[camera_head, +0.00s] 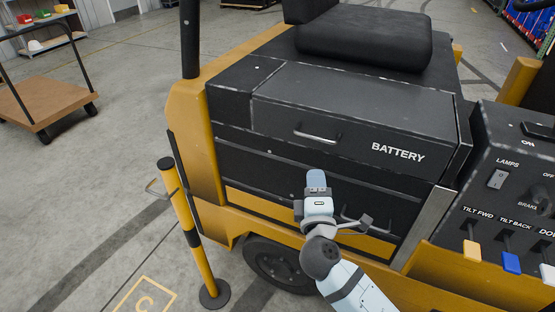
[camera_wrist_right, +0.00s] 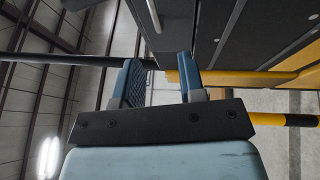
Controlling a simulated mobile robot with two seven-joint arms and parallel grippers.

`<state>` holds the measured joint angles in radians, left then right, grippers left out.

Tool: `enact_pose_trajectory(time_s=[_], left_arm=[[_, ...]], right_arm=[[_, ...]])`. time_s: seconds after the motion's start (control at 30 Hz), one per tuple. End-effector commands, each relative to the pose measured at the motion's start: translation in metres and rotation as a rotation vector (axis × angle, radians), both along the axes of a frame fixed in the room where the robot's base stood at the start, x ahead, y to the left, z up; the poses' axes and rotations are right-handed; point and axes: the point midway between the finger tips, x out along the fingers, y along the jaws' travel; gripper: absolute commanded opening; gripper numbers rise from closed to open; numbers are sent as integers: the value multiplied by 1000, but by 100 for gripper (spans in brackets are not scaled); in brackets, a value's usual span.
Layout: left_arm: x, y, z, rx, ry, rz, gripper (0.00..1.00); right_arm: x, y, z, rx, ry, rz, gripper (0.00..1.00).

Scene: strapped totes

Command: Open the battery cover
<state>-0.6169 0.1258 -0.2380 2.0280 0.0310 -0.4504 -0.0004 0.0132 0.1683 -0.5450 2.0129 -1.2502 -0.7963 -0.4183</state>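The black battery cover (camera_head: 360,105), labelled BATTERY, lies shut on the side of the yellow and black truck below the seat. Its silver bar handle (camera_head: 316,136) is near the cover's front edge. My right gripper (camera_head: 317,178) is below the handle, apart from it, pointing up toward it. In the right wrist view its two blue fingers (camera_wrist_right: 161,80) are spread with nothing between them. A pale bar that looks like the handle (camera_wrist_right: 153,14) shows beyond the fingertips there. My left gripper is in neither view.
A second handle (camera_head: 358,222) sits on the lower panel beside my right wrist. A control panel with levers (camera_head: 510,190) is at the right. A yellow and black post (camera_head: 190,230) stands at the left. A flat cart (camera_head: 40,98) stands farther left on open floor.

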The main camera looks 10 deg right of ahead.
Motion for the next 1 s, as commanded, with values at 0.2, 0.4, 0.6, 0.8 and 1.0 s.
enact_pose_trajectory(time_s=[0.2,0.4,0.6,0.8,1.0], left_arm=[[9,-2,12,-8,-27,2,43],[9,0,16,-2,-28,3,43],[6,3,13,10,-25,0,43],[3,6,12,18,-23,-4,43],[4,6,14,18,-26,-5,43]], right_arm=[[17,-3,12,-34,-26,-15,37],[56,-11,19,-32,-26,-15,37],[97,-18,25,-31,-24,-13,37],[124,-24,29,-30,-23,-13,37],[134,-26,30,-28,-23,-12,37]])
